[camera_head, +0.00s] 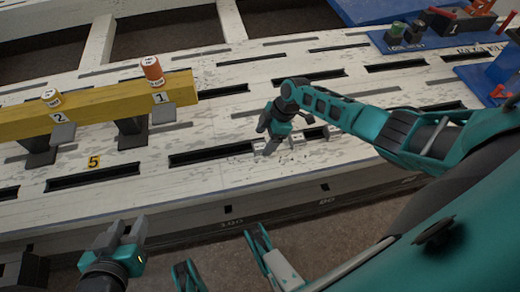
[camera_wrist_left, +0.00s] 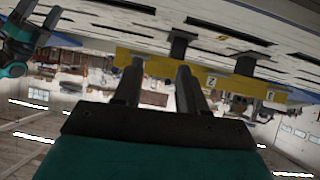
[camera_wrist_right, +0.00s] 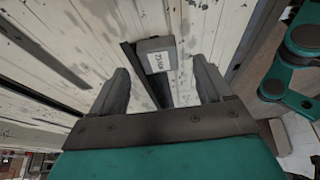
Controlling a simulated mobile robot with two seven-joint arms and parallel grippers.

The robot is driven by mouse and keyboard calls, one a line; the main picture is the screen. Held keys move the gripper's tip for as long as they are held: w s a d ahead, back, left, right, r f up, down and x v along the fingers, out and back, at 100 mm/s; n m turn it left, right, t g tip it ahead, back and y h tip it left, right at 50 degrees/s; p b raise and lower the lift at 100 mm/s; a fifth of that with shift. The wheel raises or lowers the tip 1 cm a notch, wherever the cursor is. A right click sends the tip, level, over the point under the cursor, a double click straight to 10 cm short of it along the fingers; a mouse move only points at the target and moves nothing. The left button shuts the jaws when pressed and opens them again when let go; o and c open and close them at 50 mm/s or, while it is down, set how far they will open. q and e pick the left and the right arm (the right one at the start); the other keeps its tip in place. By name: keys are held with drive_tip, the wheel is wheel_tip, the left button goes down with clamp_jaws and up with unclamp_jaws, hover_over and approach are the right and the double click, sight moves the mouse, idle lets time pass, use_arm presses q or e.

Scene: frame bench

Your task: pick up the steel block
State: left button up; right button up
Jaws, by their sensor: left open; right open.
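A small grey metal block (camera_wrist_right: 155,56) with a white label lies on the slotted white bench in the right wrist view, beside a dark slot. The label is too small to read for certain. My right gripper (camera_head: 268,143) is open above the bench. In its wrist view the block shows between and just beyond the two fingers, which do not visibly touch it. In the head view the gripper partly covers that spot. My left gripper (camera_head: 126,232) is open and empty in front of the bench's near edge, away from the block.
Blue trays (camera_head: 425,38) with red and green parts stand at the far right. The middle bench surface is mostly clear.

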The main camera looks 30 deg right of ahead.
sight(260, 146)
drive_tip(key=x, duration=0.3)
drive_tip(key=shift+b, duration=0.4)
drive_tip(key=shift+c, duration=0.4)
drive_tip(key=c, duration=1.2)
drive_tip(key=shift+r, duration=0.1)
drive_tip(key=shift+c, duration=0.6)
drive_tip(key=shift+r, duration=0.1)
